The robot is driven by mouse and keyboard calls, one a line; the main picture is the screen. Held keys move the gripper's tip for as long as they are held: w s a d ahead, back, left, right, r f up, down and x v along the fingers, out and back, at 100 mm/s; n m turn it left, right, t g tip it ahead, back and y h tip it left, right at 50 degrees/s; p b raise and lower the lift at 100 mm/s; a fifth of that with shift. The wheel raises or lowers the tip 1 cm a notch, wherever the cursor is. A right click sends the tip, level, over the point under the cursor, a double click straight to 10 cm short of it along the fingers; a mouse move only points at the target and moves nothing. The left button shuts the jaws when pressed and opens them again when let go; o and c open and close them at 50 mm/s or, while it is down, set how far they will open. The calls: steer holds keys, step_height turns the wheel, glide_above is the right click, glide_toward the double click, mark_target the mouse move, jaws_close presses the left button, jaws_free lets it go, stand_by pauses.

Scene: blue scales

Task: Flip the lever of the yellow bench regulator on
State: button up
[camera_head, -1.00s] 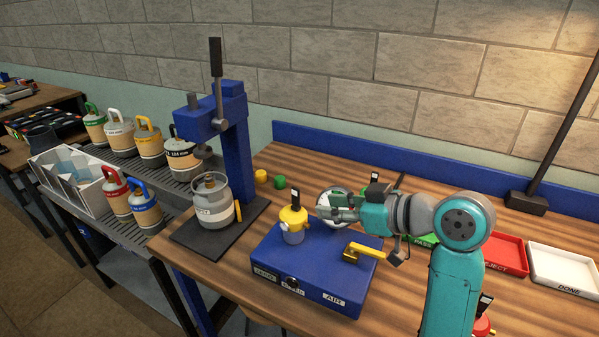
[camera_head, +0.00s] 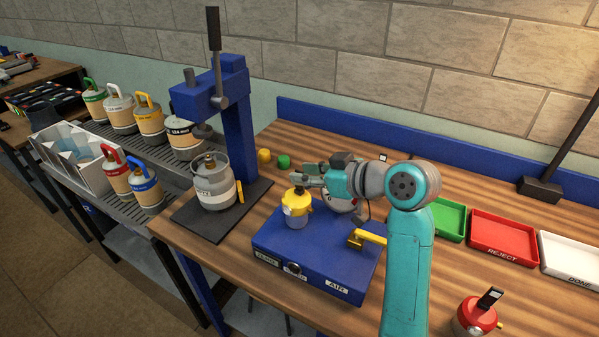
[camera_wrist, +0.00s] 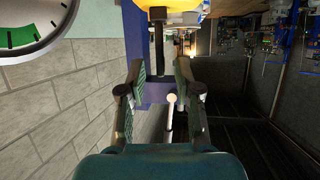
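The yellow bench regulator (camera_head: 297,207) stands upright on the blue box (camera_head: 290,250) in the head view. Its black lever (camera_head: 299,191) is partly behind my gripper (camera_head: 300,177), whose fingers are at the lever's height. In the wrist view, the regulator's yellow top (camera_wrist: 178,4) shows at the upper edge. The black lever (camera_wrist: 157,45) extends down from it between my fingers (camera_wrist: 160,72). The fingers are apart, with a gap visible on both sides of the lever. I cannot tell whether either finger touches it.
A yellow handle (camera_head: 370,237) sticks out at the box's right. A round gauge (camera_wrist: 32,25) is close by. A press (camera_head: 238,125) with a grey cylinder (camera_head: 213,182) stands to the left. A red regulator (camera_head: 475,317) and trays (camera_head: 502,238) are at the right.

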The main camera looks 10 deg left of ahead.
steer(key=shift+x, duration=1.1)
jaws_close()
